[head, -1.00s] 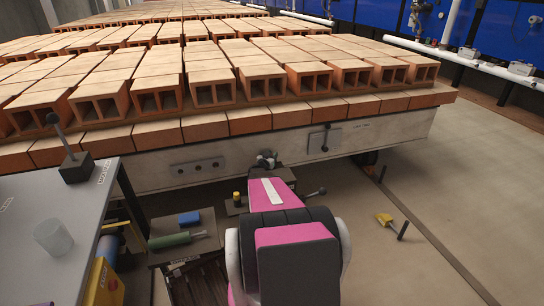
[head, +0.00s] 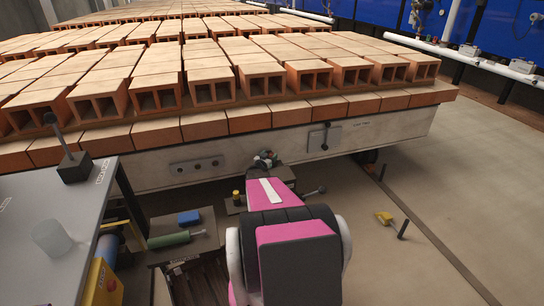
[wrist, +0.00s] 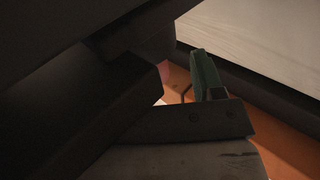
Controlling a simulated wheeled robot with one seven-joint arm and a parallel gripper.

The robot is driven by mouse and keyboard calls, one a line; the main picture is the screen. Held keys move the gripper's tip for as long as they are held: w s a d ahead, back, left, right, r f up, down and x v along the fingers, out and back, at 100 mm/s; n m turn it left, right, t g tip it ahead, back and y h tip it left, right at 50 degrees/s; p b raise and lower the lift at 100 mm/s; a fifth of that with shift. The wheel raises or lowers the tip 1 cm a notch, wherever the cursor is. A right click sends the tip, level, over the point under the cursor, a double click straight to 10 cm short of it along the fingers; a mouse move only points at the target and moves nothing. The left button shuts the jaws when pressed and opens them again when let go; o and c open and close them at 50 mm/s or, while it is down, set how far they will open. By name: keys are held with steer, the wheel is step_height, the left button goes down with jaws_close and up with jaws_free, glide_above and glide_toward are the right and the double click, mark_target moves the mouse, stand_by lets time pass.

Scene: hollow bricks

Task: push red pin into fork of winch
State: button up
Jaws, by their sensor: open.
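My gripper (head: 266,159) is at the end of my pink arm, low in front of the side of the brick car, and small in the head view. It is open. In the wrist view a green finger-like part (wrist: 207,75) stands behind a dark bar with two bolts (wrist: 205,119). A small pinkish-red patch (wrist: 163,72) shows beside a large dark shape; I cannot tell whether it is the red pin. A dark block (head: 283,174) and a ball-ended lever (head: 315,192) sit just below the gripper, perhaps part of the winch. I cannot make out the fork.
The car with rows of hollow bricks (head: 255,82) fills the back, its pale side beam (head: 240,154) close behind the gripper. A grey table (head: 85,215) with a lever and a translucent cup stands left. A green roller (head: 170,240) and blue block (head: 189,218) lie low.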

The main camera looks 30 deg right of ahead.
steer(key=v, duration=1)
steer(key=shift+s+r, duration=0.35)
steer(key=shift+s, duration=0.15)
steer(key=shift+d, duration=0.1)
